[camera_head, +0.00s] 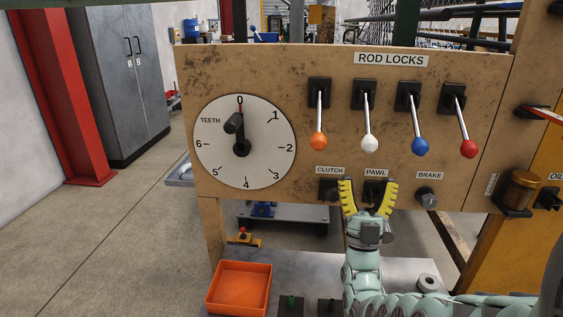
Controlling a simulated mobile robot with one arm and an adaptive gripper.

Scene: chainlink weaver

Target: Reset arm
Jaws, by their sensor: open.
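My gripper (368,192), with yellow ridged fingers, is open and points up toward the lower part of the brown panel (300,100). Its fingertips stand on either side of the area under the PAWL label (376,172). A dark knob under that label is partly hidden between the fingers. I cannot tell whether the fingers touch it. My pale green arm reaches in from the lower right.
The panel holds a TEETH dial (267,140) with its pointer near 0, rod-lock levers with orange (318,141), white (369,143), blue (420,145) and red (468,149) knobs, and a BRAKE knob (427,197). An orange tray (240,288) sits below left. Floor at left is clear.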

